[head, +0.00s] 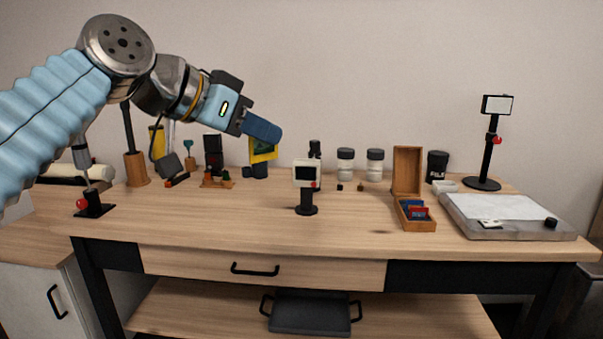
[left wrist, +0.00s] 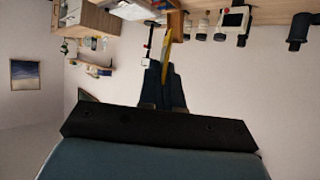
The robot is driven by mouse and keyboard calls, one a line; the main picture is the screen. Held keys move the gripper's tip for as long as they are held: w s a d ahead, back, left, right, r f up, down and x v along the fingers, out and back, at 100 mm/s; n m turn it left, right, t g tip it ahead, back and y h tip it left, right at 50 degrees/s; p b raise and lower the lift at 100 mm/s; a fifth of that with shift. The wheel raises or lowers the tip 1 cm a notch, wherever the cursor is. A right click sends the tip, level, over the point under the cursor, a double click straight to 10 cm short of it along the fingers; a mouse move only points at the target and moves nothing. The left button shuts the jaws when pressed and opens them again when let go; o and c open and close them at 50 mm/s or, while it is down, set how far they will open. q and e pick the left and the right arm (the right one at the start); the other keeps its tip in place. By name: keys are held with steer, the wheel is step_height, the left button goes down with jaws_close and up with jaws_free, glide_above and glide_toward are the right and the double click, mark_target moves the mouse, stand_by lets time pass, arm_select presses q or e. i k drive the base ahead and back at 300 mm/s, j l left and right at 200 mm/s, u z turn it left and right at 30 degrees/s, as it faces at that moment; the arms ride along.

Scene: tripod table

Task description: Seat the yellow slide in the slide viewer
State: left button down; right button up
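My left gripper (head: 265,131) reaches in from the left and is shut on the yellow slide (head: 263,154). It holds the slide above the table, left of the slide viewer. The slide hangs below the fingers, with a dark picture inside its yellow frame. In the left wrist view the slide (left wrist: 167,48) shows nearly edge-on between the fingertips (left wrist: 163,80). The slide viewer (head: 307,173) is a small white box with a dark screen and a red spot, upright on a black stand. It also shows in the left wrist view (left wrist: 235,20). The slot is not clear. My right gripper is out of view.
An open wooden box (head: 408,180) with blue and red slides stands right of the viewer. A light panel (head: 470,228) and a lamp on a stand (head: 488,150) are farther right. Jars (head: 345,165) stand behind. The tabletop in front (head: 220,225) is clear.

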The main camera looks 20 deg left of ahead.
mark_target(307, 160)
steer(key=i+l, duration=0.1)
steer(key=i, duration=0.4)
steer(key=i+l, duration=0.15)
steer(key=i, duration=0.35)
